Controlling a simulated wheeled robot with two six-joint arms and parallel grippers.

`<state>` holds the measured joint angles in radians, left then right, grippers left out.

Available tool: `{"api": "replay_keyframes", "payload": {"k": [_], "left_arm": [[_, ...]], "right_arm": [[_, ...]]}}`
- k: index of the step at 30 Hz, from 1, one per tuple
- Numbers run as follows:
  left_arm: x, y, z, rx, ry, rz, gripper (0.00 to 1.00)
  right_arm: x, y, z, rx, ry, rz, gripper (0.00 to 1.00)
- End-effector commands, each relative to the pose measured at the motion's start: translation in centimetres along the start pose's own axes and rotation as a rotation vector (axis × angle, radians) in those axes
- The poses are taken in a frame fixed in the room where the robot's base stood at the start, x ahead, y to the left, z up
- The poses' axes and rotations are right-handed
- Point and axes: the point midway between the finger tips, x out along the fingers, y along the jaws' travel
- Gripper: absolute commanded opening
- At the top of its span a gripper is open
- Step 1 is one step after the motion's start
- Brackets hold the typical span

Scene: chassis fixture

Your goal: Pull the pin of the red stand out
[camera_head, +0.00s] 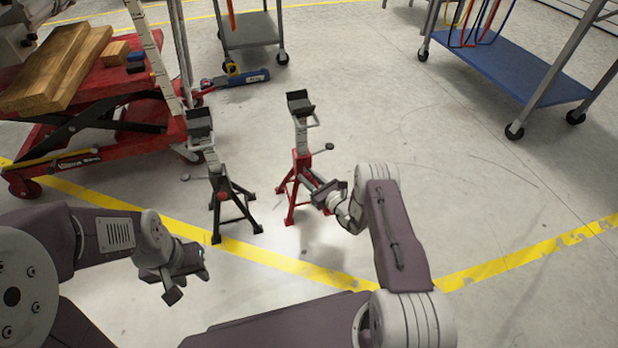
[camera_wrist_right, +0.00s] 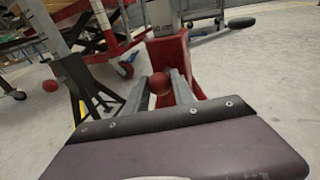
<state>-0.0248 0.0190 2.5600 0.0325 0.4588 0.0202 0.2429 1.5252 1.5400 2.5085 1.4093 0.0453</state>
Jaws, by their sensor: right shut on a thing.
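The red stand (camera_head: 301,160) stands upright on the floor in the middle of the head view, with a grey post and a dark saddle on top. Its red body (camera_wrist_right: 170,55) fills the upper middle of the right wrist view. The pin's red ball end (camera_wrist_right: 159,84) sits between the fingers of my right gripper (camera_wrist_right: 160,88), which is shut on it close to the stand. The rest of the pin is hidden. My right gripper (camera_head: 322,190) also shows beside the stand in the head view. My left gripper (camera_head: 186,278) hangs empty at lower left; its finger gap is unclear.
A black stand (camera_head: 222,180) stands just left of the red one, with its own red knob (camera_wrist_right: 50,86). A red lift cart (camera_head: 90,110) with wooden beams is at the left. A blue-shelf trolley (camera_head: 510,70) is at upper right. The floor at right is clear.

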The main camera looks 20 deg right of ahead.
Motion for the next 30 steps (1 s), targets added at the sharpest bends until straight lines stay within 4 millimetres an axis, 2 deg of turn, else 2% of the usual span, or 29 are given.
{"api": "replay_keyframes", "payload": {"k": [11, 30], "left_arm": [[-0.1, 0.0, 0.0, 0.000, 0.000, 0.000, 0.36], [-2.3, 0.1, -0.2, 0.000, 0.000, 0.000, 0.36]], "right_arm": [[-0.1, 0.0, 0.0, 0.001, 0.001, 0.000, 0.00], [-3.0, 1.1, -0.2, 0.002, 0.003, 0.000, 0.00]]}}
